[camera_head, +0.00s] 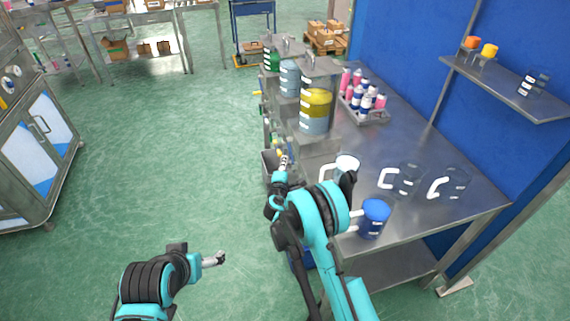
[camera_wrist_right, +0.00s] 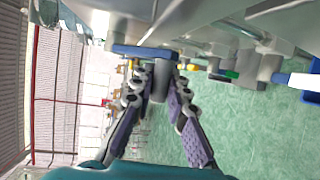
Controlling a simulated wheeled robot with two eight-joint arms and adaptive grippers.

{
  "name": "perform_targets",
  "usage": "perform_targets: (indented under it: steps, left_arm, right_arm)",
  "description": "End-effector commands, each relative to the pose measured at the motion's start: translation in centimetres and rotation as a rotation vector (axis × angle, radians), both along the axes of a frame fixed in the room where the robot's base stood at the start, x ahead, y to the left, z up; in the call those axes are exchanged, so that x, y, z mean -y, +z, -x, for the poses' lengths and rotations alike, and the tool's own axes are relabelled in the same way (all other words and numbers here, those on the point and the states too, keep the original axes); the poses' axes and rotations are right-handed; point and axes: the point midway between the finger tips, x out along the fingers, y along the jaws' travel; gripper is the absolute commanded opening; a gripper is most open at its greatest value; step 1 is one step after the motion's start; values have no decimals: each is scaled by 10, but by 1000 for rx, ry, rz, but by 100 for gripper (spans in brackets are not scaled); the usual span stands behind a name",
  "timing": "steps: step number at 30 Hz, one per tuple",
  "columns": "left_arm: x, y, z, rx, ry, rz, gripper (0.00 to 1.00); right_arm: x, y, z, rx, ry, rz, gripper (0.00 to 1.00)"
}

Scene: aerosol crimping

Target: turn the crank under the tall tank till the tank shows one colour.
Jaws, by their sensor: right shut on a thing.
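The tall tank (camera_head: 316,103) stands at the near end of the row on the steel bench, with a yellow band above a pale blue-grey band. My right gripper (camera_head: 283,163) is low at the bench's left side, below the tank. In the right wrist view its fingers (camera_wrist_right: 160,85) are closed around the grey knob of the crank (camera_wrist_right: 159,84), with a blue bar (camera_wrist_right: 143,51) at the knob's far end. The rest of the crank is mostly hidden in the head view. My left gripper (camera_head: 220,258) is over the open floor, apart from everything; its finger opening is too small to tell.
Other tanks with green (camera_head: 271,58) and blue (camera_head: 289,78) contents stand behind the tall one. A tray of spray cans (camera_head: 365,115) is to its right. Clear jugs (camera_head: 405,178) and a blue-filled jug (camera_head: 374,217) stand on the bench (camera_head: 455,214).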

Motion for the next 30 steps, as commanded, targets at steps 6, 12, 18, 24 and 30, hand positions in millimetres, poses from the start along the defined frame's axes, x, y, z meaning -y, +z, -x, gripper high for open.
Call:
perform_targets:
  steps: [6, 12, 18, 24, 30]
  left_arm:
    - [0, 0, 0, 0, 0, 0, 89]
    - [0, 0, 0, 0, 0, 0, 89]
    - [0, 0, 0, 0, 0, 0, 89]
    - [0, -1, 0, 0, 0, 0, 89]
    - [0, -1, 0, 0, 0, 0, 89]
  right_arm:
    - [-2, -12, -10, -1, -1, -4, 0]
    - [-4, -20, -20, -2, -2, -5, 0]
    - [-6, -25, -29, -2, -2, -6, 0]
    - [-7, -27, -33, -3, -2, -6, 0]
    - [-7, -28, -35, -3, -2, -6, 0]
